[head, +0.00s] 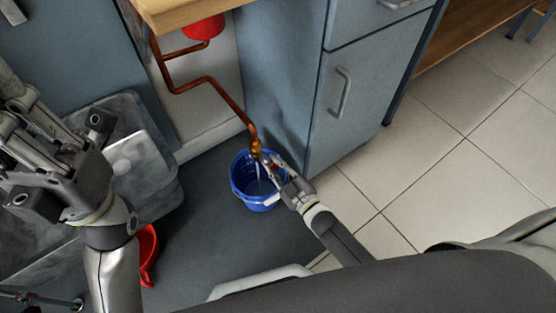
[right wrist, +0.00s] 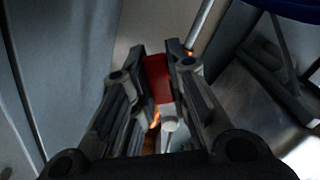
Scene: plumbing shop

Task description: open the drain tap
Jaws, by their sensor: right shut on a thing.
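The drain tap (head: 256,149) is at the lower end of a copper pipe (head: 211,81), above a blue bucket (head: 242,180). My right gripper (head: 268,161) is at the tap, coming from the lower right. In the right wrist view its fingers (right wrist: 160,72) are shut on the tap's red handle (right wrist: 158,79). A thin pale streak (head: 258,172) runs from below the tap into the bucket; I cannot tell for sure that it is water. My left gripper (head: 30,125) is at the far left, away from the tap; its fingertips are hard to make out.
A red vessel (head: 204,27) hangs under the wooden worktop (head: 185,8). Blue-grey cabinets (head: 364,98) stand right of the bucket. A grey translucent bin (head: 150,165) and a red object (head: 147,252) are at the left. The tiled floor (head: 470,150) at the right is clear.

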